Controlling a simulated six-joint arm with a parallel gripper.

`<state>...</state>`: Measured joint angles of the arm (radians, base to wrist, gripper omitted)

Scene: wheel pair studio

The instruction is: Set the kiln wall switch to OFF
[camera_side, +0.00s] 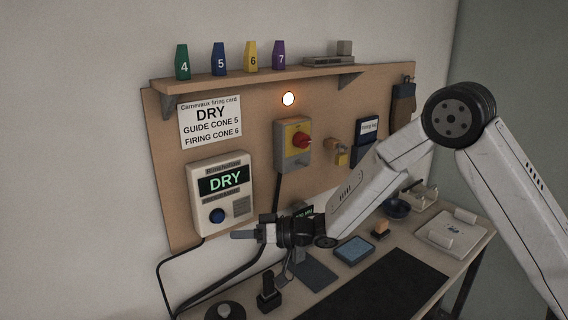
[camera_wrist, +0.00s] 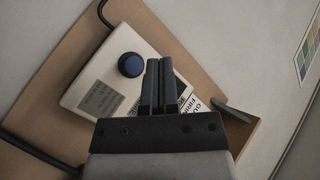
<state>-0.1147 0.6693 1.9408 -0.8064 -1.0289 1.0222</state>
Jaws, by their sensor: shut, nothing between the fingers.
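The kiln wall switch (camera_side: 293,160) is a grey box with a yellow plate and a red rotary knob (camera_side: 301,140), mounted on the brown wall board. I cannot read its position marks. A round lamp (camera_side: 288,99) above it glows. My gripper (camera_side: 236,234) is shut and empty, below and left of the switch, pointing left in front of the lower controller area. In the wrist view my shut fingers (camera_wrist: 158,64) lie over part of the controller box. The switch does not show in the wrist view.
The controller box (camera_side: 205,168) reads DRY and has a blue knob (camera_side: 217,216), also seen in the wrist view (camera_wrist: 131,65). A firing card (camera_side: 211,140) hangs above it. The shelf (camera_side: 230,82) holds numbered cones. The bench (camera_side: 430,208) below carries several items, including a blue sponge-like block (camera_side: 354,249).

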